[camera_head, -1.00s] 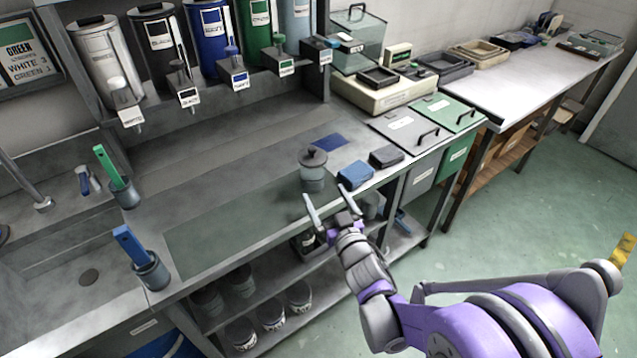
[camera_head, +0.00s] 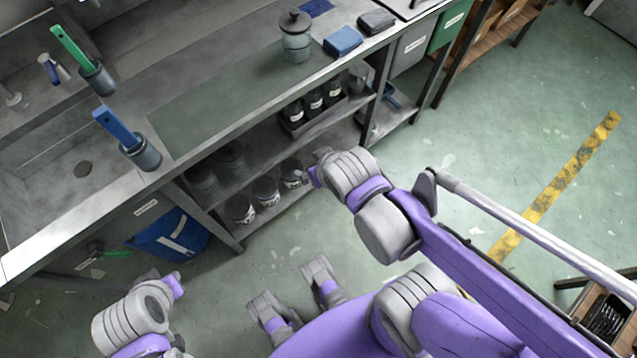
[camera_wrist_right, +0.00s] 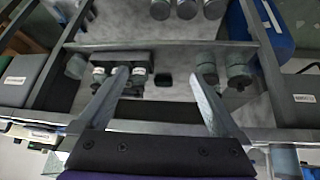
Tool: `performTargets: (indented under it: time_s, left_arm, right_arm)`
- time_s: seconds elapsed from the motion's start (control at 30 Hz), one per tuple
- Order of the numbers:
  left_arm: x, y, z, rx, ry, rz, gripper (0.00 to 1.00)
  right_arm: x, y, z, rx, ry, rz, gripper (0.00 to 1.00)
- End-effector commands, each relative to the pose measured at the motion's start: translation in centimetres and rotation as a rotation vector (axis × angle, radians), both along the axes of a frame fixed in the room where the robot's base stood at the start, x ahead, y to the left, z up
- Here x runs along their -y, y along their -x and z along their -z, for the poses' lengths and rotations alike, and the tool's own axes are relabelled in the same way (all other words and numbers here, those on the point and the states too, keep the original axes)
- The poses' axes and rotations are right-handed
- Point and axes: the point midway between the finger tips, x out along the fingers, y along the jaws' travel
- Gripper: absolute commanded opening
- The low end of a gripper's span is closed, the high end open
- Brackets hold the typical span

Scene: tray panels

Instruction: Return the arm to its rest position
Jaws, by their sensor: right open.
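My right arm (camera_head: 352,178) comes in from the right, purple and grey, bent in front of the bench's lower shelves. Its fingers are hidden behind the wrist in the head view. In the right wrist view my right gripper (camera_wrist_right: 160,80) is open, its two grey fingers wide apart with nothing held between them. Part of my left arm (camera_head: 135,318) shows at the lower left. Its fingers cannot be seen.
Green floor at right is largely clear.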

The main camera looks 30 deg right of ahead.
Motion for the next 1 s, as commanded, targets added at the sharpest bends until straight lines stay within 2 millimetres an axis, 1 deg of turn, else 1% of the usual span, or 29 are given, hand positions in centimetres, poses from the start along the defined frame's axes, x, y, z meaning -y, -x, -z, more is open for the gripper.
performTargets:
  time_s: [0.03,0.1,0.2,0.47,0.57,0.67,0.77,0.9,0.97,1.0]
  left_arm:
    - [0.0,0.0,0.0,0.0,0.0,0.0,0.0]
    - [0.0,0.0,0.0,0.0,0.0,0.0,0.0]
    - [0.0,0.0,0.0,0.0,0.0,0.0,0.0]
    - [0.0,0.0,0.0,0.0,0.0,0.0,0.0]
    - [0.0,0.0,-0.5,0.002,0.0,0.0,0.0]
    - [0.0,-0.1,-2.0,0.006,0.0,0.0,0.0]
    - [0.0,-0.4,-4.4,0.014,0.0,0.0,0.0]
    - [0.0,-1.1,-8.6,0.03,0.0,0.0,0.0]
    - [0.0,-1.6,-10.3,0.038,0.0,0.0,0.0]
    - [0.0,-1.7,-10.8,0.04,0.0,0.0,0.0]
  right_arm:
    - [-1.1,1.7,0.3,-0.059,-0.017,-0.034,1.0]
    - [-2.0,3.2,0.5,-0.117,-0.033,-0.069,1.0]
    - [-2.7,4.3,0.7,-0.157,-0.045,-0.093,1.0]
    - [-2.7,4.4,0.7,-0.161,-0.045,-0.095,1.0]
    - [-2.7,4.4,0.2,-0.159,-0.045,-0.094,1.0]
    - [-2.7,4.2,-1.3,-0.154,-0.045,-0.093,1.0]
    - [-2.6,4.0,-3.7,-0.146,-0.044,-0.094,1.0]
    - [-2.6,3.2,-7.9,-0.13,-0.043,-0.093,1.0]
    - [-2.6,2.8,-9.6,-0.122,-0.043,-0.094,1.0]
    - [-2.6,2.6,-10.1,-0.119,-0.044,-0.094,1.0]
